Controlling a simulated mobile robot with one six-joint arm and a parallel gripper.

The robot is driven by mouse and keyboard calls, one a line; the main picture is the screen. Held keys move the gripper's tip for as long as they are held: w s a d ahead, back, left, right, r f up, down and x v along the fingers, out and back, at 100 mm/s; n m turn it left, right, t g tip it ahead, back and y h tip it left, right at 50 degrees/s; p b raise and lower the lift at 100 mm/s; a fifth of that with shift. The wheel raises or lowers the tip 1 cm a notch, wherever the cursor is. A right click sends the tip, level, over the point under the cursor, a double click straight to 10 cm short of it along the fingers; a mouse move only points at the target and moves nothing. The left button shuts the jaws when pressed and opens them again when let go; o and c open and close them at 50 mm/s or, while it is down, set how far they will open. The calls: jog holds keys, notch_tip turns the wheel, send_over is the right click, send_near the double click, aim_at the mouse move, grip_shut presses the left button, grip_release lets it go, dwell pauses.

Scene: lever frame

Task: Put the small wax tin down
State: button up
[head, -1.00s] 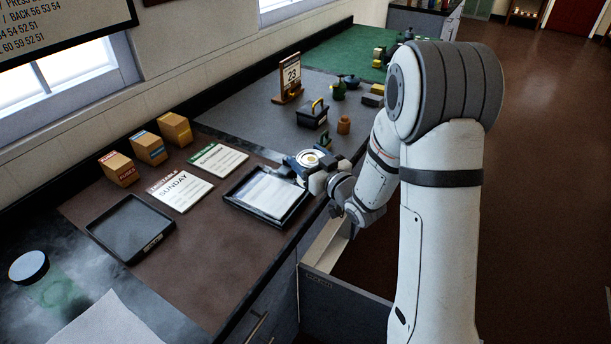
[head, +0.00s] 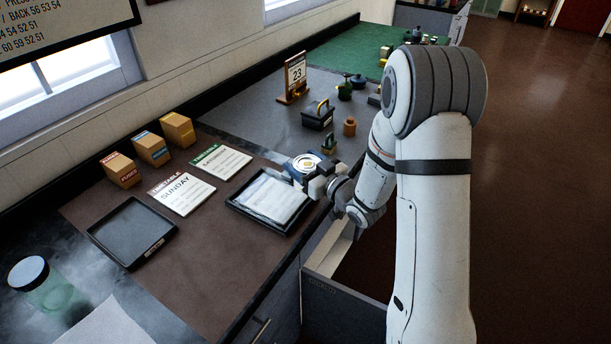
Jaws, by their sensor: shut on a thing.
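My gripper (head: 306,169) is over the counter, just beyond the black tray (head: 237,204) that holds pale sheets. It is shut on a small round thing with a pale rim and yellowish centre, seen from above, which looks like the small wax tin (head: 307,162). The tin's underside is hidden, and I cannot tell whether it touches the counter. My wrist hides part of the counter's front edge.
An empty black tray (head: 131,232) lies to the left, near the Sunday card (head: 181,193) and several boxes (head: 178,130). A black caddy (head: 317,117), an orange-brown pot (head: 349,127) and a calendar (head: 296,77) stand behind. An open drawer (head: 338,290) juts out below.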

notch_tip(320, 180, down, 4)
jog(key=shift+r, duration=0.2)
jog(key=shift+f, duration=0.2)
jog(key=shift+f+b, duration=0.25)
jog(key=shift+b, duration=0.15)
jog(key=o, duration=1.3)
jog(key=shift+s, duration=0.1)
jog(key=shift+r+p, duration=0.2)
jog(key=shift+p, duration=0.7)
